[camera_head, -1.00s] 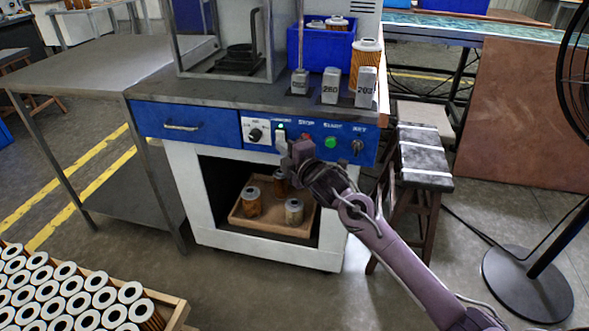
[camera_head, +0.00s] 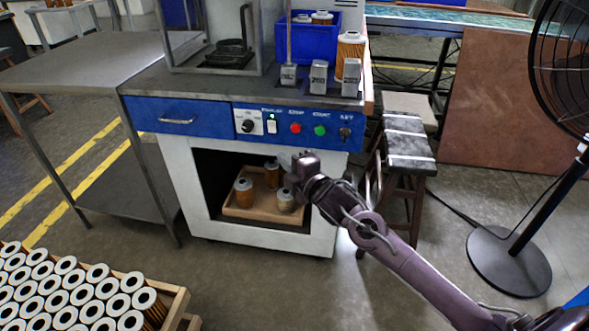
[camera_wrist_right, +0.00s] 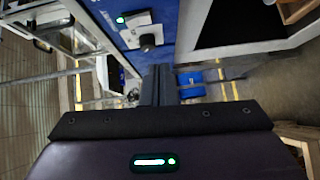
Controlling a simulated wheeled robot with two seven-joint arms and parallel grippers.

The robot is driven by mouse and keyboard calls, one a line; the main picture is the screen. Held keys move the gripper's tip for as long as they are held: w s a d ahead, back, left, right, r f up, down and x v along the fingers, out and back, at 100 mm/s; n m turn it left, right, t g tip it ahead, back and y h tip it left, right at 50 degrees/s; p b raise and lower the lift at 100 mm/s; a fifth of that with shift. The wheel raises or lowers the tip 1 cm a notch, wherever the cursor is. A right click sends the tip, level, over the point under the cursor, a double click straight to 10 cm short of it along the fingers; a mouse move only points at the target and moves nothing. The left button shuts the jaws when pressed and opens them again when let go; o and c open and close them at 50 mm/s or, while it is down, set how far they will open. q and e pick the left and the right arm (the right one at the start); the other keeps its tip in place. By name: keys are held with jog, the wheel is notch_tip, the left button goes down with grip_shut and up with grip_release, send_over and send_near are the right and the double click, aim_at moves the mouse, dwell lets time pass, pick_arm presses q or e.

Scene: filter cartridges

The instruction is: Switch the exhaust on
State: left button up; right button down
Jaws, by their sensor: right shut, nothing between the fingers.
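The blue control panel (camera_head: 220,122) runs along the front of the bench. On it a small white rocker switch (camera_head: 271,127) has a lit green lamp at its top; its label is too small to read surely. A black knob (camera_head: 248,126) on a white plate sits left of it. The right wrist view shows the knob (camera_wrist_right: 148,40) and a green light (camera_wrist_right: 120,19). My right gripper (camera_head: 289,162) is shut and empty, in front of the open cabinet below the panel, apart from the switch. Its closed fingers also show in the right wrist view (camera_wrist_right: 158,84). My left gripper is out of view.
Red (camera_head: 295,128) and green (camera_head: 320,130) buttons and a key switch (camera_head: 345,133) sit right of the rocker. A tray (camera_head: 240,213) with filters stands in the cabinet. A stool (camera_head: 408,145) and a fan (camera_head: 508,262) stand to the right.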

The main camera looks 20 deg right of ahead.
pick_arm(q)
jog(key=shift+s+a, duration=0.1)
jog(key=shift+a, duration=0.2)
pick_arm(e)
jog(key=shift+f+v, duration=0.15)
jog(key=shift+v, duration=0.8)
jog(key=shift+f+v, duration=0.1)
jog(key=shift+v, duration=0.85)
